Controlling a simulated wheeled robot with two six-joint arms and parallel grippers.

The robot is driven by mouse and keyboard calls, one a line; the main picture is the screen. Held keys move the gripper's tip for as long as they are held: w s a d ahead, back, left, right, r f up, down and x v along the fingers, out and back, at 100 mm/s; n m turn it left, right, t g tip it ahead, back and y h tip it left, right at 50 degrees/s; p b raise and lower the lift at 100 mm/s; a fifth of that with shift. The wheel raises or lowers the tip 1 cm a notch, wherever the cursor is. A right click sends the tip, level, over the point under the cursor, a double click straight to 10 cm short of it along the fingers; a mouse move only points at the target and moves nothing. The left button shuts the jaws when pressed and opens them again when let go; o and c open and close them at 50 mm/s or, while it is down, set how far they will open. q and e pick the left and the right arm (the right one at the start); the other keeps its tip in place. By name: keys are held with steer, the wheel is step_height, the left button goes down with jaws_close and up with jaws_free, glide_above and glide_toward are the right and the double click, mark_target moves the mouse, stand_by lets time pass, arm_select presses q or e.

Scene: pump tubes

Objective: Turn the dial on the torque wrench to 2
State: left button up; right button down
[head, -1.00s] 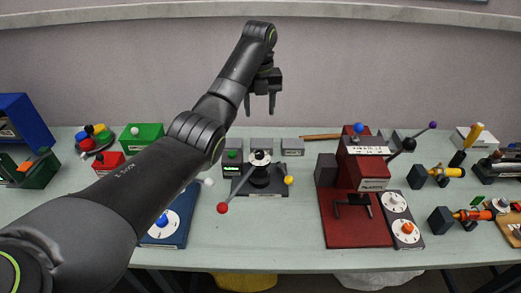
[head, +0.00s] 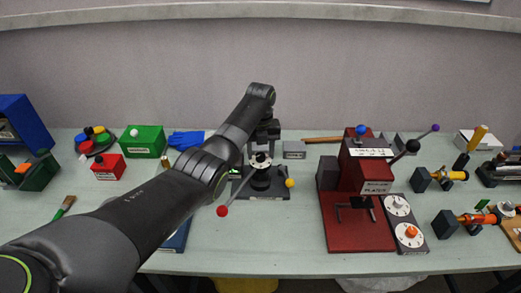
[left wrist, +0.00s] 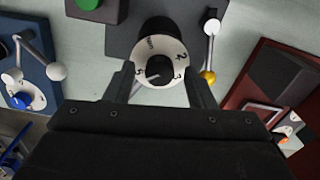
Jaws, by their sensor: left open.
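A black post with a white numbered dial (head: 260,160) on top stands on a dark base at mid-table. In the left wrist view the dial (left wrist: 158,62) shows digits including 2, 3 and 5 around a black centre knob. I take this as the torque wrench's dial, though no label naming it is legible. My left gripper (head: 262,150) is right above it, pointing down. In the left wrist view the open jaws (left wrist: 162,72) appear on either side of the dial, with nothing gripped. Contact cannot be told. My right gripper is not in view.
A rod with a red ball (head: 222,211) and a yellow ball (head: 290,183) flank the post. A red press-like machine (head: 357,235) with two dials stands to the right. A green box (head: 142,141) and a red box (head: 108,167) are left. The front middle tabletop is clear.

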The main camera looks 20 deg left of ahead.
arm_select(q)
steer(key=shift+f, duration=0.2)
steer(key=c, duration=1)
